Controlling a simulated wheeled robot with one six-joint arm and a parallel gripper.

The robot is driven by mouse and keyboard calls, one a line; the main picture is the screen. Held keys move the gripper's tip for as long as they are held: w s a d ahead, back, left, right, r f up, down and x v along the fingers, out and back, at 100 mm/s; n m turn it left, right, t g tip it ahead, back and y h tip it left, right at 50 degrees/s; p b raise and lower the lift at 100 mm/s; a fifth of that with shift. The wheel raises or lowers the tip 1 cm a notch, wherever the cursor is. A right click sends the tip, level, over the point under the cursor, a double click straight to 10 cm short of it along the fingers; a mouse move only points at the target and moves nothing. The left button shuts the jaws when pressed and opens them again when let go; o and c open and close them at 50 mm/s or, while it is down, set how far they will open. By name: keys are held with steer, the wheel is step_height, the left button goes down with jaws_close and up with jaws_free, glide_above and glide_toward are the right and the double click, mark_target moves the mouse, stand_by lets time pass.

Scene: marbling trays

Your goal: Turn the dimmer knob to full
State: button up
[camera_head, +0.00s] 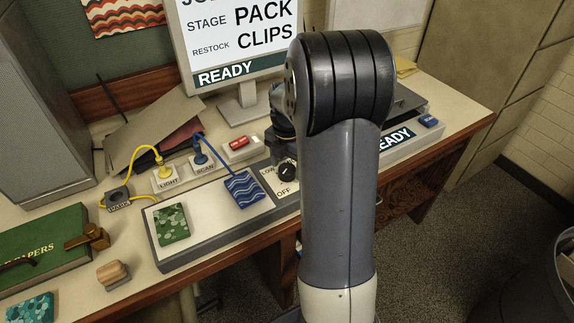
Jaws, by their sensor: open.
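The dimmer knob (287,171) is a round dark knob with a pale pointer line, set in a light panel (269,180). LOW is printed at its upper left and OFF below it. The right side of its dial is hidden behind my arm. My gripper (284,151) shows only in part, as a dark shape just above and behind the knob. It is open, its fingertips are mostly hidden, and I cannot tell whether it touches the knob.
Left of the knob lie a blue wavy-patterned piece (243,189) and a green patterned piece (171,224). LIGHT (165,178) and SCAN (204,163) plug boxes and a red switch (239,143) stand behind. A monitor (230,70) stands at the back.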

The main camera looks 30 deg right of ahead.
steer(key=shift+f, duration=0.35)
steer(key=shift+c, duration=0.5)
steer(key=c, duration=0.9)
